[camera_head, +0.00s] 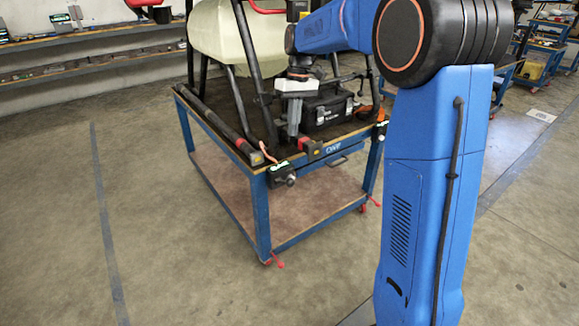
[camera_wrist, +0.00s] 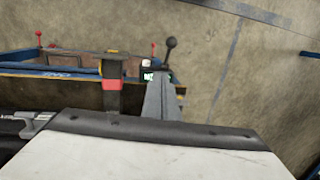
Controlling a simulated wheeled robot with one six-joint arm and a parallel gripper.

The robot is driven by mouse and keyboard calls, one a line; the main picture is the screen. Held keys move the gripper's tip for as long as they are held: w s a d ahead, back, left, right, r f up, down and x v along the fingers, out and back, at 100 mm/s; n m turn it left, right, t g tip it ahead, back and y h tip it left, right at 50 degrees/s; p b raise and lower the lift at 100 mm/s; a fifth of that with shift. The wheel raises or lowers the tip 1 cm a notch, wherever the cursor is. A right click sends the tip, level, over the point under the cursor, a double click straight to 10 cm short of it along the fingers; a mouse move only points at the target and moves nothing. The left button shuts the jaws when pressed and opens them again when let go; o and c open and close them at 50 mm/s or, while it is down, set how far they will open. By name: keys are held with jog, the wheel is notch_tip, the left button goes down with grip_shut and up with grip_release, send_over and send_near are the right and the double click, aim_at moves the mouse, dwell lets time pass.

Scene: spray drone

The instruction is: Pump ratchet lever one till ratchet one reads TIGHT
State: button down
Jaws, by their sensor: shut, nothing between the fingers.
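A dark ratchet (camera_head: 283,173) with a small green-lit readout is mounted on the near corner of the blue cart; the text is too small to read. In the wrist view its lever (camera_wrist: 170,46) ends in a black ball knob and its readout (camera_wrist: 148,76) is partly hidden. My gripper (camera_head: 293,134) points down above the cart's front edge, behind the ratchet and apart from the lever. It is shut and empty. In the wrist view the gripper (camera_wrist: 161,85) shows as a grey wedge, with the knob just beyond its tip.
A second green-lit unit (camera_head: 382,130) is at the right corner. Black frame legs and a pale tank (camera_head: 221,35) rise from the cart (camera_head: 262,212). Floor in front is clear.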

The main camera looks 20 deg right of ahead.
jog(key=s+a+f, duration=0.2)
jog(key=s+f, duration=0.2)
jog(key=f, duration=0.8)
jog(key=shift+s, duration=0.2)
